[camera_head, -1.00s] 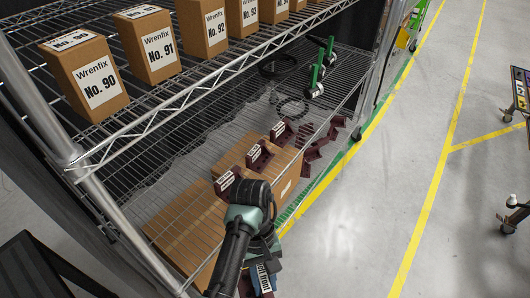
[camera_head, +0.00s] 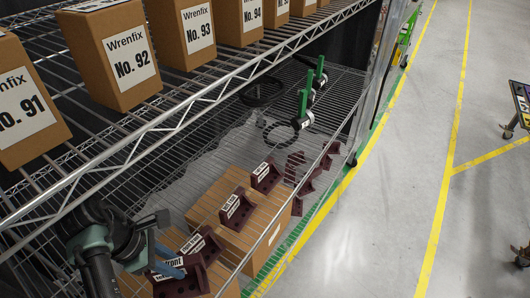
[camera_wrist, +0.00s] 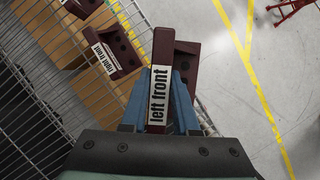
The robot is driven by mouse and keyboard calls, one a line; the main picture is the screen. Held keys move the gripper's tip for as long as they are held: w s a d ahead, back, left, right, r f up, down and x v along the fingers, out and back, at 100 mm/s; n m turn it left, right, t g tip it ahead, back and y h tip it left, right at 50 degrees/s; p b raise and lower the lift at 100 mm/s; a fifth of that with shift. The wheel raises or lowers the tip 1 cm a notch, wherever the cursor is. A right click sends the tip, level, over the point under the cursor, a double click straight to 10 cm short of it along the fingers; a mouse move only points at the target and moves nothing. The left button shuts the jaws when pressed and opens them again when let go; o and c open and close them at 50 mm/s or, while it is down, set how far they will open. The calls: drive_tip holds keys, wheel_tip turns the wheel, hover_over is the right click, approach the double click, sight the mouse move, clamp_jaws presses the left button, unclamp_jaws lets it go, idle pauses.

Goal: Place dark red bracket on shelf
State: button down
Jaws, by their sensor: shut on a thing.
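My gripper (camera_head: 163,258) is shut on a dark red bracket (camera_head: 188,284) labelled "left front". In the wrist view this bracket (camera_wrist: 163,50) stands between the two blue fingers (camera_wrist: 158,105), its label facing the camera. Three similar dark red brackets (camera_head: 205,246), (camera_head: 238,211), (camera_head: 267,177) rest in a row on cardboard boxes on the lower wire shelf (camera_head: 75,245). The nearest of them reads "right front" in the wrist view (camera_wrist: 120,62). The held bracket is at the near end of this row, by the shelf's front edge. Whether it touches the box below cannot be told.
Cardboard boxes (camera_head: 212,203) lie under the brackets. The upper wire shelf (camera_head: 172,95) carries numbered Wrenfix boxes (camera_head: 108,55) above my gripper. More dark red parts (camera_head: 305,187), green-handled tools (camera_head: 305,105) and black rings (camera_head: 262,92) are farther along.

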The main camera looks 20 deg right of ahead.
drive_tip(key=a+f+n+t+y+b, duration=0.1)
drive_tip(key=a+f+n+t+b, duration=0.15)
drive_tip(key=a+n, duration=0.6)
drive_tip(key=shift+t, duration=0.35)
drive_tip(key=f, duration=0.6)
drive_tip(key=w+f, duration=0.1)
drive_tip(key=f, duration=0.3)
drive_tip(key=shift+a, duration=0.3)
drive_tip(key=shift+f+b, duration=0.15)
drive_tip(key=shift+b, duration=0.2)
drive_tip(key=c, duration=0.7)
unclamp_jaws()
drive_tip(key=shift+s+f, duration=0.1)
drive_tip(key=shift+o, duration=0.2)
